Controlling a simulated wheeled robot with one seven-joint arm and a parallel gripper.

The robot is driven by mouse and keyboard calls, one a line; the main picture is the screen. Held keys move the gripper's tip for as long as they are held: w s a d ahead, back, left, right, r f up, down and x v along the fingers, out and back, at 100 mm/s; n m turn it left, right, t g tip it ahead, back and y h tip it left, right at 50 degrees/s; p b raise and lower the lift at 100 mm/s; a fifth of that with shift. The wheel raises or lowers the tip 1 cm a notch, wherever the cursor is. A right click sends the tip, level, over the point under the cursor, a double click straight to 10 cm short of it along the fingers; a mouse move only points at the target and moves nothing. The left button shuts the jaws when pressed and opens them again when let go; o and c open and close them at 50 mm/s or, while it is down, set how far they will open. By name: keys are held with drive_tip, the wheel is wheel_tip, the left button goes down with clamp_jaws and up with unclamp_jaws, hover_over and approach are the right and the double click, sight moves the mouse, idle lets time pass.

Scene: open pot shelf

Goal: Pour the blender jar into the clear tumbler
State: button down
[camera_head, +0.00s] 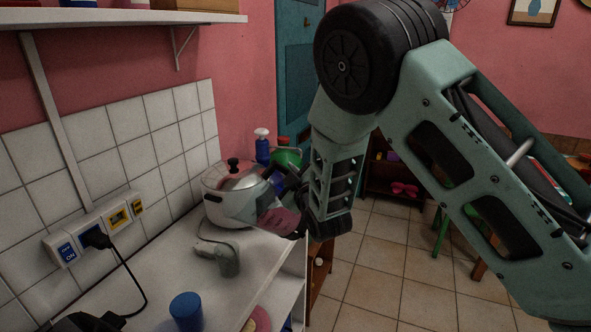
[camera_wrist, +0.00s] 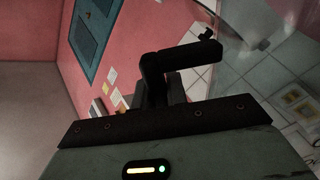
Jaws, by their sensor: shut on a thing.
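The blender jar (camera_head: 246,205) is see-through and has pink contents (camera_head: 284,221) toward its right end. It is tipped far over, close to lying on its side, above the counter and in front of the white pot. My gripper (camera_head: 290,194) is shut on it at its right side. In the wrist view my gripper (camera_wrist: 178,78) has its dark fingers in the middle, and the clear jar wall (camera_wrist: 272,62) fills the upper right. I cannot make out the clear tumbler in either view; the jar or my arm may hide it.
A white lidded pot (camera_head: 213,178) stands behind the jar. A grey-green appliance (camera_head: 228,262) lies on the counter (camera_head: 165,270) below it. A blue cup (camera_head: 187,312) stands nearer. Blue and green bottles (camera_head: 262,147) stand at the back. A wall shelf (camera_head: 110,18) hangs above, left.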

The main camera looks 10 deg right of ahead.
sight(268, 173)
drive_tip(key=shift+a+r+n+p, duration=0.5)
drive_tip(key=shift+a+n+p, duration=0.3)
drive_tip(key=shift+a, duration=0.1)
drive_tip(key=shift+s+a+n, duration=0.2)
drive_tip(key=shift+a+n, duration=0.7)
drive_tip(key=shift+n, duration=0.1)
drive_tip(key=shift+s+a+r+n, duration=0.1)
drive_tip(key=shift+a+r+n, duration=0.1)
drive_tip(key=shift+a+n, duration=0.85)
idle(0.5)
